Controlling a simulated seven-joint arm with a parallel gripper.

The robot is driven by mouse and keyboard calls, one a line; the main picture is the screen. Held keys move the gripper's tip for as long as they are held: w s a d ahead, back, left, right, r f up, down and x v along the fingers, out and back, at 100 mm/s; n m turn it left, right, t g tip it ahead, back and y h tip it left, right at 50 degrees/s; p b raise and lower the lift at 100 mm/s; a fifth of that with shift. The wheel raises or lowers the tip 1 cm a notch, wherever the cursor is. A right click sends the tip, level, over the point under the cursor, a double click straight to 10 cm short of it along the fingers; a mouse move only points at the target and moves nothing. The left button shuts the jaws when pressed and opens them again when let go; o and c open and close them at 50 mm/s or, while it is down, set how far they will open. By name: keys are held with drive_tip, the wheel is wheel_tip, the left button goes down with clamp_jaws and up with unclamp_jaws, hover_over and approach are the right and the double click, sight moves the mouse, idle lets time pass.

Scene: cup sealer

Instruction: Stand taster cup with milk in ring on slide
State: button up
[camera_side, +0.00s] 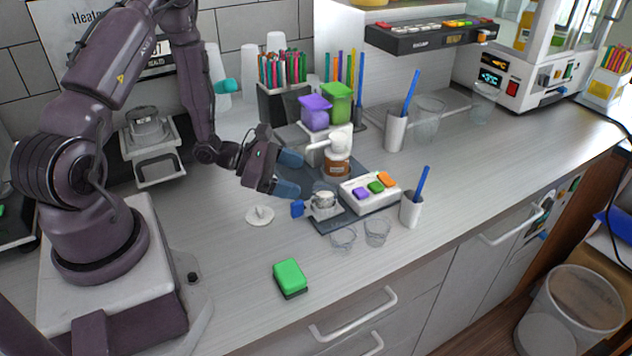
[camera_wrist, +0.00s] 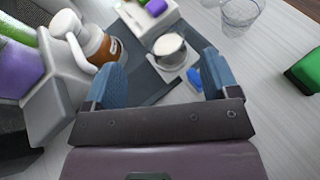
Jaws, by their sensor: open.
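The taster cup with milk (camera_side: 323,194) is a small clear cup with white contents. It stands upright at the ring on the slide (camera_side: 324,211), a small grey piece with a blue knob (camera_side: 297,208). The wrist view shows the milk cup (camera_wrist: 169,46) from above, with the blue knob (camera_wrist: 194,78) beside it. I cannot tell how deep it sits in the ring. My gripper (camera_side: 289,174) is open, its blue fingers to the left of the cup. In the wrist view, the gripper (camera_wrist: 165,75) has nothing between its fingers, and the cup is beyond the tips.
Two clear empty cups (camera_side: 343,238) (camera_side: 377,231) stand in front of the slide. A white block with coloured buttons (camera_side: 370,192) is just right. A pump bottle (camera_side: 337,162) stands behind. A green sponge (camera_side: 290,278) lies in front; a white disc (camera_side: 260,215) lies left.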

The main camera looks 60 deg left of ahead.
drive_tip(key=s+d+r+m+g+h, duration=0.1)
drive_tip(key=s+d+r+m+g, duration=0.3)
drive_tip(key=r+m, duration=0.4)
drive_tip(key=s+d+r+m+g+h, duration=0.25)
drive_tip(key=d+r+m+g, duration=0.25)
drive_tip(key=d+r+m, duration=0.25)
drive_tip(key=s+r+m+t+y, duration=0.2)
drive_tip(key=s+r+m+y, duration=0.6)
drive_tip(key=r+m+y, duration=0.2)
drive_tip(key=r+m, duration=0.2)
drive_tip(key=m, duration=0.1)
drive_tip(key=shift+a+t, duration=0.3)
